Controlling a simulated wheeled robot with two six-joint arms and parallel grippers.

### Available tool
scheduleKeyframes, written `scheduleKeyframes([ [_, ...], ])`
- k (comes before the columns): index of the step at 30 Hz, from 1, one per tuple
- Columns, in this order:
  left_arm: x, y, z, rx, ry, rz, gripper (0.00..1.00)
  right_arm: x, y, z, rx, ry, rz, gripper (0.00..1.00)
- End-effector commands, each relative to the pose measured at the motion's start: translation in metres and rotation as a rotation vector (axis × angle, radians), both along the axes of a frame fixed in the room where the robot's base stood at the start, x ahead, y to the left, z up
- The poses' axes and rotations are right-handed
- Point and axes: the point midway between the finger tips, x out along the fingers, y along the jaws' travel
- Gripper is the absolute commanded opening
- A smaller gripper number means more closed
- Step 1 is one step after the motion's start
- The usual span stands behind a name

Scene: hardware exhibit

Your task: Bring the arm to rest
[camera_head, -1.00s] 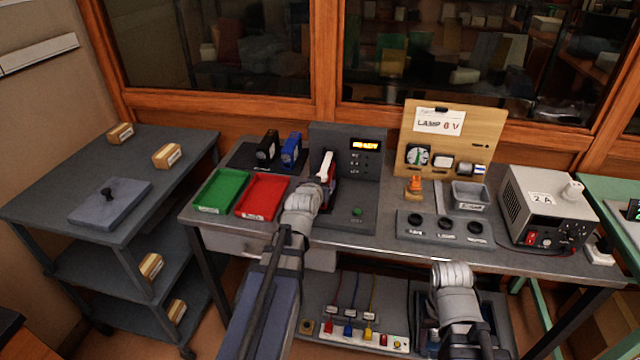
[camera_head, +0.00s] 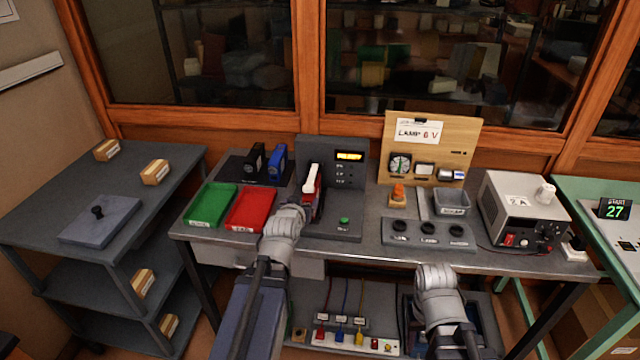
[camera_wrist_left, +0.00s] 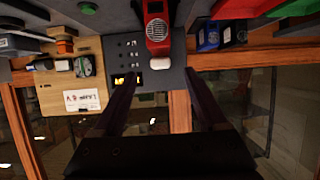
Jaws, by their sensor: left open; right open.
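My left gripper (camera_head: 290,212) is at the front of the grey test panel, its arm coming in from the lower left. In the left wrist view its two dark fingers are apart, with an empty gap (camera_wrist_left: 163,75) between them. A red device with a white top (camera_head: 312,180) stands on the panel just beyond the gripper; it also shows in the wrist view (camera_wrist_left: 157,27), apart from the fingers. My right gripper (camera_head: 436,280) is low in front of the bench, right of the middle. Its fingertips are hard to make out.
The bench carries a green tray (camera_head: 212,205), a red tray (camera_head: 251,210), the panel (camera_head: 350,195), a wooden lamp board (camera_head: 430,140), a grey bin (camera_head: 451,203) and a power supply (camera_head: 523,212). A grey cart (camera_head: 120,190) stands left, a green table (camera_head: 590,195) right.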

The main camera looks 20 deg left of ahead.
Motion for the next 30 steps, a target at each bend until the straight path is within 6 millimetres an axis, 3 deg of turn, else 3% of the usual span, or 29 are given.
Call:
scheduleKeyframes([
  [5, 0.0, -0.005, -0.002, -0.002, 0.013, -0.009, 0.75, 0.0, 0.0, 0.001, 0.0, 0.0, 0.0, 0.5],
  [8, -0.002, -0.032, -0.012, -0.014, 0.091, -0.056, 0.75, 0.0, 0.0, 0.006, 0.0, 0.0, 0.0, 0.5],
  [11, -0.014, -0.085, -0.034, -0.029, 0.256, -0.143, 0.75, 0.0, 0.0, 0.015, 0.0, 0.0, 0.0, 0.5],
  [15, -0.059, -0.167, -0.067, -0.02, 0.566, -0.279, 0.75, 0.0, 0.0, 0.028, 0.0, 0.0, 0.0, 0.5],
  [19, -0.117, -0.22, -0.083, 0.028, 0.839, -0.369, 0.75, 0.0, 0.0, 0.037, 0.0, 0.0, 0.0, 0.5],
  [24, -0.178, -0.253, -0.086, 0.102, 1.095, -0.423, 0.75, 0.0, 0.0, 0.045, 0.0, 0.0, 0.0, 0.5],
  [30, -0.209, -0.263, -0.083, 0.147, 1.216, -0.434, 0.75, 0.0, 0.0, 0.048, 0.0, 0.0, 0.0, 0.5],
])
